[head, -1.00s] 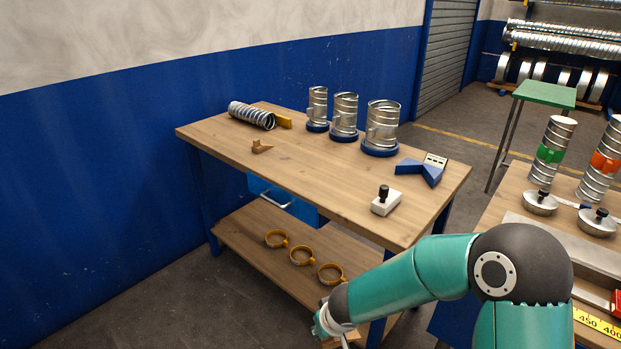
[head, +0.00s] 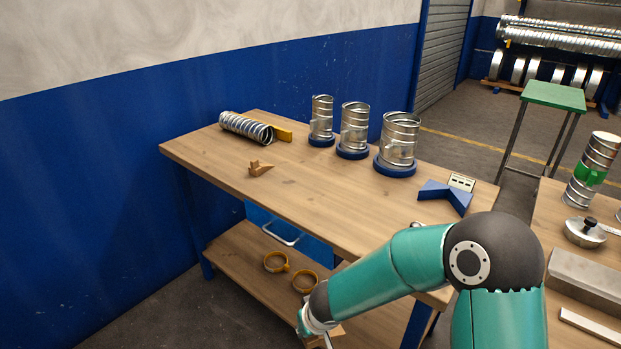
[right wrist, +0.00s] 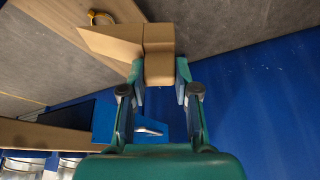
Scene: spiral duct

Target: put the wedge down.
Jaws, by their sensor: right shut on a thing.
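In the right wrist view, my right gripper (right wrist: 160,85) is shut on a tan wooden wedge (right wrist: 112,43), with one finger on each side of its block end. The wedge's sloped end sticks out to the left, clear of the fingers. In the head view, my right arm reaches low in front of the workbench, and only a little of the held wedge (head: 336,334) shows at the bottom edge. A second, small wooden wedge-shaped piece (head: 260,169) rests on the workbench top (head: 310,190). My left gripper is not in view.
A coiled duct (head: 245,127), several spiral pipe pieces on blue bases (head: 396,166) and a blue angled block (head: 446,195) stand on the workbench. Yellow rings (head: 276,262) lie on its lower shelf (head: 240,270). A blue drawer (head: 290,231) hangs under the top. The top's front left is clear.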

